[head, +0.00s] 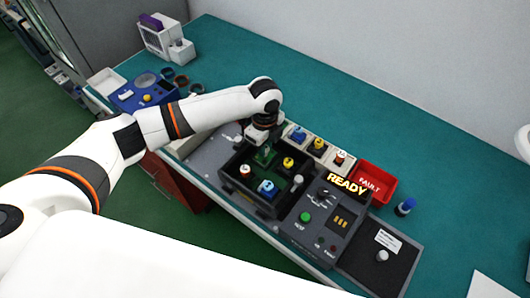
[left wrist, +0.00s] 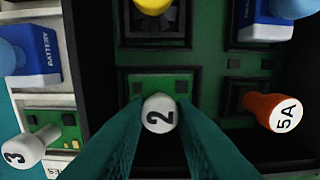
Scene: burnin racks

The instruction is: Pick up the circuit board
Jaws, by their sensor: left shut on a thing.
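The green circuit board (head: 264,155) sits in the far corner of the black rack. It carries a white knob marked 2 (left wrist: 158,113), and the board's green surface (left wrist: 148,84) shows just beyond the knob in the left wrist view. My left gripper (left wrist: 158,128) has its teal fingers on both sides of this knob and is shut on it. In the head view the left gripper (head: 264,146) points down over the board, and its wrist hides part of the rack corner. I cannot tell whether the board is lifted from its slot. My right gripper is not in view.
Other knobbed modules stand close by in the rack: yellow (head: 288,163), blue (head: 267,187) and orange-red (left wrist: 272,110). A row of white bins (head: 318,150) lies behind. The READY tester (head: 322,222) and red FAULT bin (head: 372,183) are right. The bench's far right is mostly clear.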

